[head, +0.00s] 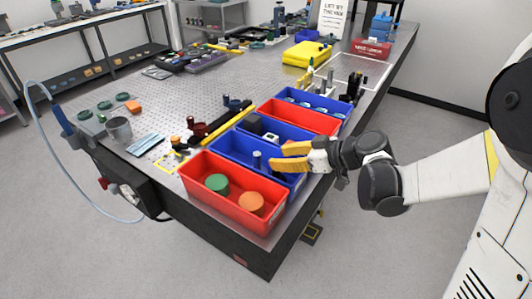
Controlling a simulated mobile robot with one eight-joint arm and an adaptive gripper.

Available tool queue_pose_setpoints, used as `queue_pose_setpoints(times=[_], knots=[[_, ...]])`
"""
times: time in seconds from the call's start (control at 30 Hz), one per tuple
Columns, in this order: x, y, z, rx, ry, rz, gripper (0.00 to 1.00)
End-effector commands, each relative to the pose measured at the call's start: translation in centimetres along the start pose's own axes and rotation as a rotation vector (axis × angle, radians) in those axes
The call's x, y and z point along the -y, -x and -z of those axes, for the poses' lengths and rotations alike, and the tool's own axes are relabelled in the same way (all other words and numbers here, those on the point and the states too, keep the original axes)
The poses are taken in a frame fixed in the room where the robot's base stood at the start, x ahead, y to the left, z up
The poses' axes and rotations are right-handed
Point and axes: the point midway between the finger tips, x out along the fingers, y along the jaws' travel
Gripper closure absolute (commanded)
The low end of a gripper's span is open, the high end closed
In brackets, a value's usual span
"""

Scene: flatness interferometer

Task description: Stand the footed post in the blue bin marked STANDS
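My gripper (284,157) has two yellow fingers, parted and pointing left, over the right part of a blue bin (226,151). Nothing shows between the fingers. A small grey post (257,161) stands upright in this bin, just left of the fingertips and apparently apart from them. It looks like the footed post, but its foot is too small to make out. I cannot read a STANDS mark on any bin. The gripper hides part of the bin's right end.
A red bin (214,208) in front holds a green and an orange cylinder. Further blue and red bins (303,119) stand behind. The perforated tabletop (150,100) is mostly free at left.

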Motion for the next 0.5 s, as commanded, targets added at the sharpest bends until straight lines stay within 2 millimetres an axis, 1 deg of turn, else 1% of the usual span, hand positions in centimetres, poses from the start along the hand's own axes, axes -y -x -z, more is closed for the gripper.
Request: queue_pose_setpoints(times=[0.03,0.13,0.23,0.37,0.47,0.5], knots=[[-0.1,1.1,0.2,0.000,-0.003,-0.003,0.62],[-0.1,2.4,0.1,0.000,-0.001,-0.001,0.62],[0.0,3.1,0.1,-0.001,-0.001,-0.001,0.62],[0.1,3.4,0.0,0.006,-0.006,-0.001,0.62],[0.9,3.9,0.0,0.049,-0.047,-0.013,0.62],[1.5,4.3,0.0,0.080,-0.077,-0.025,0.62]])
